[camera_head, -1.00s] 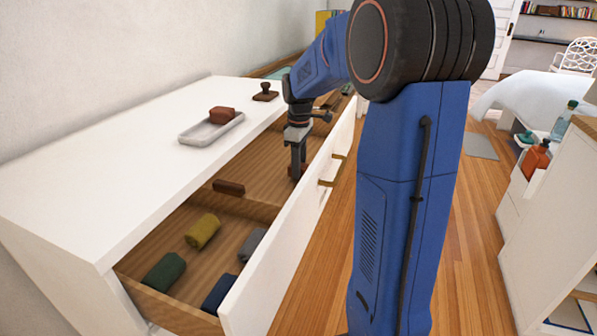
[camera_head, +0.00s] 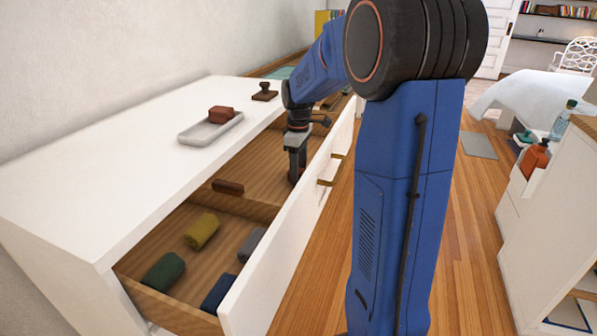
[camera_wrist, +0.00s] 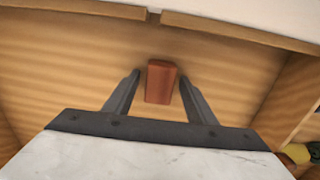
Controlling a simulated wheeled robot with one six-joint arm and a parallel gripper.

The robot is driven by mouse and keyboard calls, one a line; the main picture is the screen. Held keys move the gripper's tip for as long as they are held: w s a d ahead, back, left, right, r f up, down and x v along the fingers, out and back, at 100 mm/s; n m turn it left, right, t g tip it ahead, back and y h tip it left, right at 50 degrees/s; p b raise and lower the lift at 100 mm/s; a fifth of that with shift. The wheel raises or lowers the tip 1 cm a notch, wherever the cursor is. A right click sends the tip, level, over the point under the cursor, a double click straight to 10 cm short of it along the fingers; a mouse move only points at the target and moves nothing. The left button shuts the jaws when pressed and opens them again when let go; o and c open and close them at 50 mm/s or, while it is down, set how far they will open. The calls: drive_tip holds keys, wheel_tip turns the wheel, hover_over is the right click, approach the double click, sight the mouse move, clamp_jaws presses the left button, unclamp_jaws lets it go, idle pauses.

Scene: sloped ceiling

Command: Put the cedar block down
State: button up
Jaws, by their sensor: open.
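The reddish-brown block, which I take as the cedar block (camera_wrist: 161,82), shows in the wrist view over the wooden floor of the open drawer. My gripper (camera_wrist: 160,77) is open, with one finger on each side of the block and a visible gap at both sides. In the head view my gripper (camera_head: 296,178) points down into the rear compartment of the drawer (camera_head: 262,262). The block is hidden behind the fingers there. I cannot tell the exact height of the fingertips.
A similar reddish block (camera_head: 221,114) lies in a pale tray (camera_head: 196,134) on the white dresser top, near a dark stamp (camera_head: 265,92). A dark brown block (camera_head: 228,187) is by the drawer divider. Rolled cloths (camera_head: 202,231) fill the near compartment.

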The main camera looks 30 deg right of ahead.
wheel_tip(320, 180, up, 12)
idle(0.5)
drive_tip(key=shift+f, duration=0.1)
